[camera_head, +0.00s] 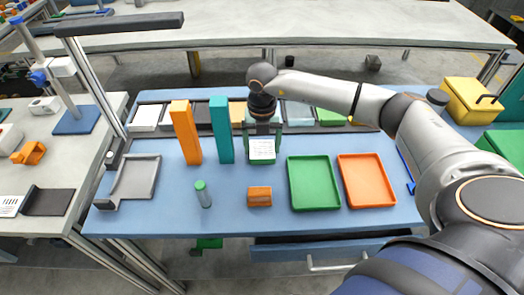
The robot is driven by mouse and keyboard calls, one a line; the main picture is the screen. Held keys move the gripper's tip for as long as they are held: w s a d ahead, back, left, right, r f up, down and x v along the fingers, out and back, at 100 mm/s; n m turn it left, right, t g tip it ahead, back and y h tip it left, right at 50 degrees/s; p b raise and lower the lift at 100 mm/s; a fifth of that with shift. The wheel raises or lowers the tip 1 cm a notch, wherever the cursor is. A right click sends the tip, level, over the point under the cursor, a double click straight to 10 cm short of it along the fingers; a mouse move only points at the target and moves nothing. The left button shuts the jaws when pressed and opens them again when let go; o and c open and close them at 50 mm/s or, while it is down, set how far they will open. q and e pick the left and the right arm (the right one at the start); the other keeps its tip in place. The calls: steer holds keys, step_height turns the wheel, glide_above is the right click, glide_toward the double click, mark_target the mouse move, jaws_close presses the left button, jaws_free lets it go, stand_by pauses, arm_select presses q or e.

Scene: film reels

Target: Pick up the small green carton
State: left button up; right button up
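A small green carton (262,151) with a white printed label on its face is near the back middle of the blue table. My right gripper (262,131) points down right at the carton's top, coming in from the right side of the view. Its fingers are small and partly merge with the carton, so I cannot tell whether they are closed on it. I also cannot tell whether the carton rests on the table. My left gripper is not in view.
A tall teal box (222,130) and a tall orange box (186,133) stand left of the carton. In front are a green-capped cylinder (203,194), an orange block (259,197), a green tray (314,207) and an orange tray (367,205). Several bins line the back.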

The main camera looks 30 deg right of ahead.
steer(key=c, duration=0.7)
steer(key=shift+r, duration=0.15)
